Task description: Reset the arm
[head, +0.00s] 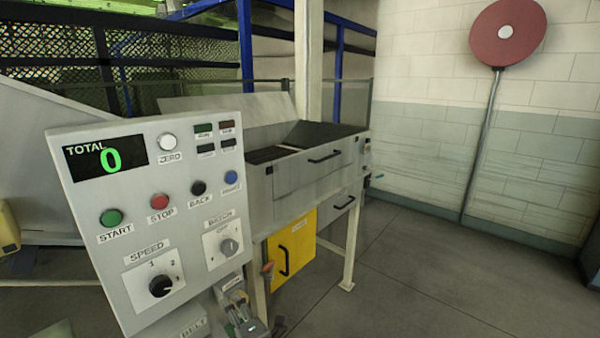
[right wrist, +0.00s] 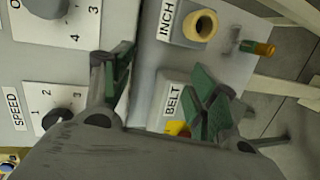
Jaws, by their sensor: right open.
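My right gripper (head: 240,303) is low in the head view, in front of the lower right part of a grey control panel (head: 130,235). In the right wrist view its two green-padded fingers (right wrist: 162,85) are apart, with nothing held between them. The panel's face lies behind the fingers, with a BELT label (right wrist: 172,101) between them. A yellow and red control (right wrist: 177,128) below the label is partly hidden by the gripper. My left gripper is not in view.
The panel carries a TOTAL display (head: 105,158) reading 0, several buttons and a SPEED dial (head: 160,286). A grey machine (head: 300,195) with a yellow door (head: 292,252) stands behind it. A red disc on a pole (head: 508,32) is at right. Floor (head: 440,270) at right is clear.

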